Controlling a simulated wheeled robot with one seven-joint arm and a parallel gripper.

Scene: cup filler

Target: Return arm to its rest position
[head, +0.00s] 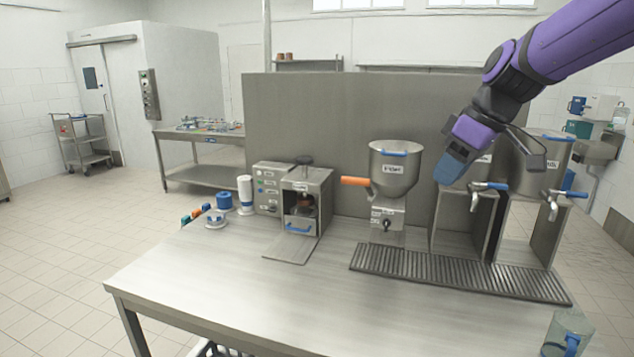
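My purple and black arm (575,40) reaches in from the upper right, raised above the steel table. My gripper (452,172) is at its lower end, with a blue tip pointing down and left. It hangs in front of the tall backsplash, between the hopper and the right-hand dispensers. It overlaps the left dispenser in the picture, and I cannot tell whether they touch. The inside of the gripper is hidden from this side, so I cannot see whether it is open or holds anything.
A steel hopper (393,172) with an orange handle stands left of the gripper. Two tapped dispensers (535,180) stand behind a drain grate (450,272). A clear cup (567,336) with a blue handle is at the lower right. The table's front left (220,295) is clear.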

